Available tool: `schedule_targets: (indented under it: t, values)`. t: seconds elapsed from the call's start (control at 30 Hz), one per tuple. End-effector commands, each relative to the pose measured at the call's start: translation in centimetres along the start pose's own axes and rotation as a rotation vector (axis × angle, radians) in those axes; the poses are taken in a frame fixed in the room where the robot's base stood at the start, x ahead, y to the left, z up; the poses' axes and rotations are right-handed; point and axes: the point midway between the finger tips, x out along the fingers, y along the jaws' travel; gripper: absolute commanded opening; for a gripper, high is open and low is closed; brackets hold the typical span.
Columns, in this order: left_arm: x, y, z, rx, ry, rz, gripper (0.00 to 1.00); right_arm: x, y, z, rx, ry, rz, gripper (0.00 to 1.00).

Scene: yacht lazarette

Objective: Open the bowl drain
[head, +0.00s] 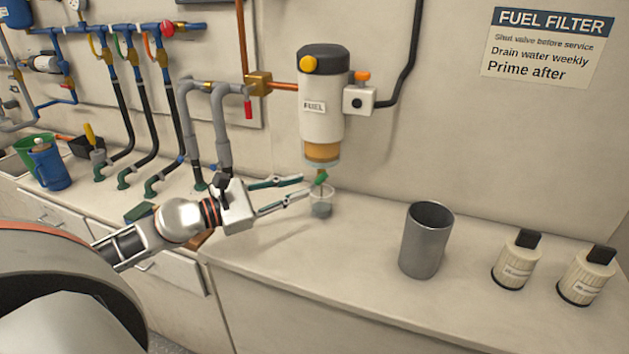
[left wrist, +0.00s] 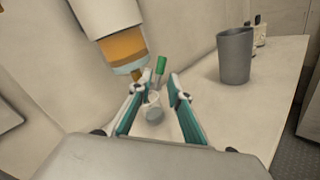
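The white fuel filter (head: 323,100) hangs on the wall with an amber bowl (head: 322,152) at its bottom; the bowl also shows in the left wrist view (left wrist: 123,48). The bowl drain has a small green handle (head: 321,177), seen in the left wrist view (left wrist: 160,65) too. A small clear cup (head: 321,205) stands on the counter below the drain. My left gripper (head: 306,184) is open, its fingertips just left of the handle in the head view. In the left wrist view the handle shows just beyond the gap between the fingertips, and nothing is held. My right gripper is out of view.
A grey metal canister (head: 426,240) stands on the counter right of the cup, with two cream filter cartridges (head: 516,260) farther right. Pipes and hoses (head: 190,120) rise at the left, behind my left arm. The counter front between cup and canister is clear.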

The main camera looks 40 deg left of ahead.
Motion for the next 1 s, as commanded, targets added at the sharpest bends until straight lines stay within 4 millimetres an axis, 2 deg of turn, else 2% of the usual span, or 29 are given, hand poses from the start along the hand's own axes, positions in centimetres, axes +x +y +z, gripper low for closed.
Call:
schedule_targets:
  t: [0.2,0.4,0.87,0.93,1.0]
  values:
    - [2.6,0.3,0.4,0.002,-0.004,0.002,0.18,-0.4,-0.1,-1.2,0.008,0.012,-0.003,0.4]
    - [4.1,0.2,0.3,-0.001,-0.003,0.003,0.18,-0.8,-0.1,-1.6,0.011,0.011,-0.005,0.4]
    - [4.8,0.0,0.0,-0.001,0.0,0.0,0.18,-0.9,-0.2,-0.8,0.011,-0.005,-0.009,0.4]
    - [4.8,0.0,0.0,-0.001,0.0,0.0,0.03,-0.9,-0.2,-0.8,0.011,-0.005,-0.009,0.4]
    - [4.8,0.0,0.0,-0.001,0.0,0.0,0.0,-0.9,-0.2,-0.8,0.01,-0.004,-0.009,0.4]
